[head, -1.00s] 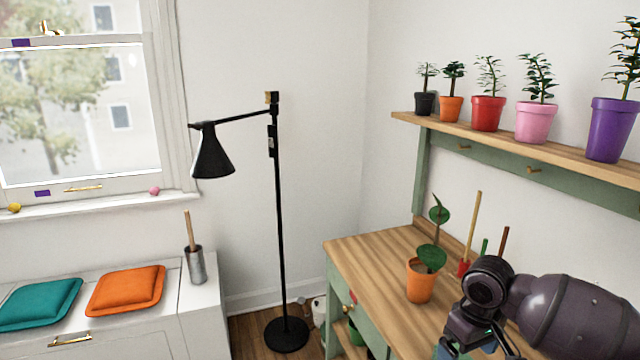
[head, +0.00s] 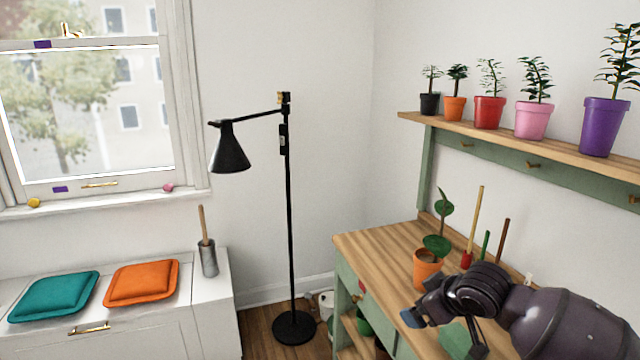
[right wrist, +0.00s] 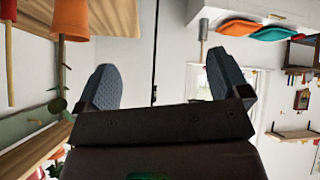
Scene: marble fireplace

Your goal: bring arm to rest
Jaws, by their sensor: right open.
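My right arm comes in from the right in the head view, over the wooden workbench (head: 385,245). My right gripper (head: 420,310) is at the front of the bench, just in front of the orange pot (head: 428,268) with a leafy plant. In the right wrist view, the two blue-grey fingers of the right gripper (right wrist: 168,82) stand wide apart with nothing between them. An orange pot (right wrist: 72,20) shows beside the left finger there, apart from it. My left gripper is in neither view.
A black floor lamp (head: 289,220) stands left of the bench. Several potted plants line the wall shelf (head: 470,130) above. Coloured sticks (head: 475,225) stand behind the orange pot. A white cabinet (head: 215,300) with two cushions is at left. Open floor is narrow.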

